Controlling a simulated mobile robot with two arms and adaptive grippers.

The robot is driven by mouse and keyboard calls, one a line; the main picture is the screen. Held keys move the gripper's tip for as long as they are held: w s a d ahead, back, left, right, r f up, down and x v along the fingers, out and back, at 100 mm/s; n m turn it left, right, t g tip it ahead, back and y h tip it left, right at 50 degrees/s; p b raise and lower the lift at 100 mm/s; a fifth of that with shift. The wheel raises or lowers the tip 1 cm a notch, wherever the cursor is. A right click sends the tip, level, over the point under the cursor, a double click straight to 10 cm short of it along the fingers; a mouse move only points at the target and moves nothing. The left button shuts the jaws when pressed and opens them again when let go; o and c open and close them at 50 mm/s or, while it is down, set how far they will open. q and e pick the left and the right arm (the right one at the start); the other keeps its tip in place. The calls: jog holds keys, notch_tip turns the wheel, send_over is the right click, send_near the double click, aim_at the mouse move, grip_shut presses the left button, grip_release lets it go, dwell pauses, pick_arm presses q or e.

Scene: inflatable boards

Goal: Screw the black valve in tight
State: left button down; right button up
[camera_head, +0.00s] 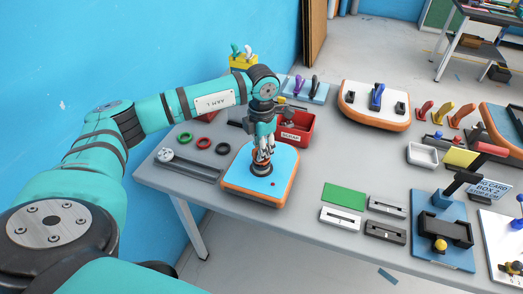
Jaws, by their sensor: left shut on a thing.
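A small board (240,180) with a light blue top and orange sides lies on the grey table. The black valve (261,169) stands on the board's top, mostly covered by my fingers. My left gripper (263,156) comes down from above and is shut on the valve. How deep the valve sits cannot be seen. A small red dot shows on the board in front of it. My right gripper is not in view.
A red bin (296,132) stands close behind the gripper. Red, green and black rings (204,143) and a grey tool tray (188,167) lie to the left. A green plate (344,195) and small fixtures lie to the right. Another orange-edged board (362,112) lies farther back.

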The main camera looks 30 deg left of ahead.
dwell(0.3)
pick_arm(q)
jog(key=shift+m+b, duration=0.55)
jog(key=shift+m, duration=1.25)
jog(key=shift+m+b, duration=0.75)
jog(key=shift+m, duration=0.95)
